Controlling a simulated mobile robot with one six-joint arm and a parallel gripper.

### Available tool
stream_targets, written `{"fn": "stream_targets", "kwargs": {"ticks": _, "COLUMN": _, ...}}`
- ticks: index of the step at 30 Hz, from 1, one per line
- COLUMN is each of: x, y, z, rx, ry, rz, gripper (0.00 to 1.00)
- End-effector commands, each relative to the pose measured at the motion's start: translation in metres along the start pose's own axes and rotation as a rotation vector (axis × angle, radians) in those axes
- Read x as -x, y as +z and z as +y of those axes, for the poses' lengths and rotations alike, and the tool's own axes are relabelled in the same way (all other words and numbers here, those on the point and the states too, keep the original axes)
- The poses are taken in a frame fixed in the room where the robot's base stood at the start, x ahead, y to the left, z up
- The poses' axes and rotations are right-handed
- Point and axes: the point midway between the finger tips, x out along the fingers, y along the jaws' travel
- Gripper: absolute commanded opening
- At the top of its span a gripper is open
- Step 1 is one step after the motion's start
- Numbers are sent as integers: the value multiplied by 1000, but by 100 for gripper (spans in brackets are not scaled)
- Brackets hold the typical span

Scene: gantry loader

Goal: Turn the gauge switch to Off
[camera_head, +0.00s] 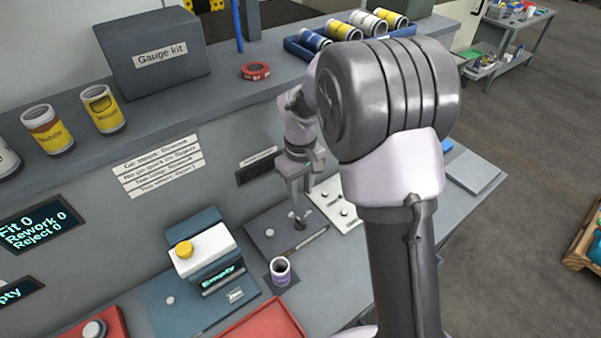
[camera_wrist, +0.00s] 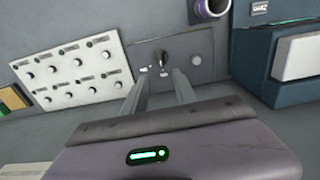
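The gauge switch appears to be the dark knob (camera_wrist: 163,58) on a grey plate (camera_wrist: 200,52) in the wrist view. Small white labels sit below the knob, too small to read, so I cannot tell its setting. In the head view the knob (camera_head: 299,222) stands on the same plate (camera_head: 268,236). My gripper (camera_wrist: 160,76) is open, its two fingers apart and nothing between them. In the head view my gripper (camera_head: 298,200) points down just over the knob. I cannot tell whether a finger touches it.
A white panel with several small knobs (camera_wrist: 72,72) lies beside the plate. A purple-rimmed cup (camera_head: 281,272) and a white and blue device reading "Empty" (camera_head: 205,250) stand nearby. A red tray (camera_head: 262,322) lies in front. The shelf (camera_head: 220,95) behind holds cans and a gauge kit box (camera_head: 155,52).

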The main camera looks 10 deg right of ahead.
Motion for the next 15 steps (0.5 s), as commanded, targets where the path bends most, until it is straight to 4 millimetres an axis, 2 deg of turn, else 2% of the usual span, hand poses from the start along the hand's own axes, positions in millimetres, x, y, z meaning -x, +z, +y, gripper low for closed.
{"fn": "stream_targets", "kwargs": {"ticks": 1, "x": 16, "y": -1, "z": 0, "rx": 0, "ry": 1, "rz": 3, "gripper": 34}}
{"fn": "stream_targets", "kwargs": {"ticks": 6, "x": 44, "y": 0, "z": 0, "rx": 0, "ry": 0, "rz": 1, "gripper": 34}}
{"fn": "stream_targets", "kwargs": {"ticks": 15, "x": 48, "y": 0, "z": 0, "rx": 0, "ry": 0, "rz": -1, "gripper": 34}}
